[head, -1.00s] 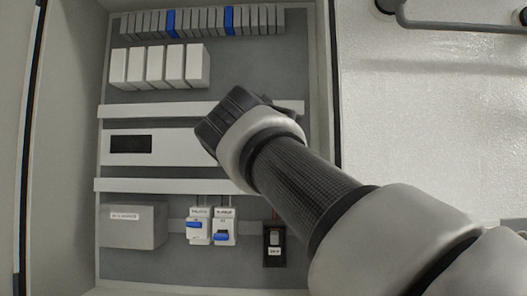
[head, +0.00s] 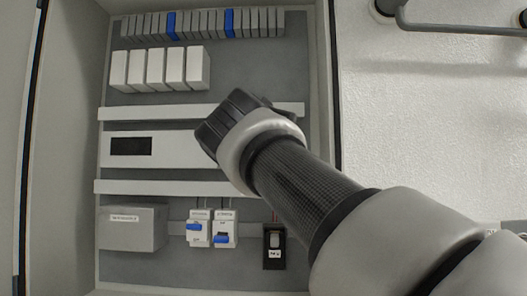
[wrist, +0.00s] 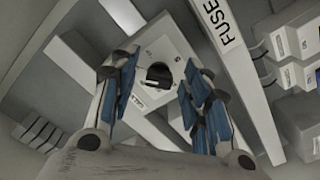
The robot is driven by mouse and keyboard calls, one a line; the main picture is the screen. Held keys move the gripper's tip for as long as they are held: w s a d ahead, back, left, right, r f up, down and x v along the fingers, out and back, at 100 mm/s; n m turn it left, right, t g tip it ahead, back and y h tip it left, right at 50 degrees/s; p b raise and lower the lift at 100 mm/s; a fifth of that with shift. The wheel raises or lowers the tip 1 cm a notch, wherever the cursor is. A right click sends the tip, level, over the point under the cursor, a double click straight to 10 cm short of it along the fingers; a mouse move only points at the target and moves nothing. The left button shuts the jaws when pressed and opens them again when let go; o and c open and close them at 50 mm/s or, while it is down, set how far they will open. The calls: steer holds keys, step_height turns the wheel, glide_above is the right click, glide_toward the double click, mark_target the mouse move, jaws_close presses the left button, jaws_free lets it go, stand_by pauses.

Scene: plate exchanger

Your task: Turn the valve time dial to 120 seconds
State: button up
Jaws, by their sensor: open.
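The valve time dial (wrist: 159,75) is a dark round knob on a white module face (wrist: 150,50) in the wrist view. Small labels sit around it, too blurred to read, and its setting cannot be read. My gripper (wrist: 157,82) is open, with its blue-padded fingers on the left and right of the dial in the picture. A gap shows between the dial and each finger; whether the fingers reach its depth is unclear. In the head view, my arm's wrist end (head: 240,130) covers the dial and the right part of the white strip with the dark display (head: 130,146).
An open grey cabinet (head: 325,100) surrounds the panel. Rows of modules (head: 160,68) are above. Below are two breakers with blue levers (head: 198,228), a black switch (head: 274,245) and a grey box (head: 132,228). A strip marked FUSE (wrist: 222,25) runs near my right finger.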

steer(key=s, duration=0.7)
steer(key=shift+s, duration=0.25)
steer(key=shift+a, duration=0.1)
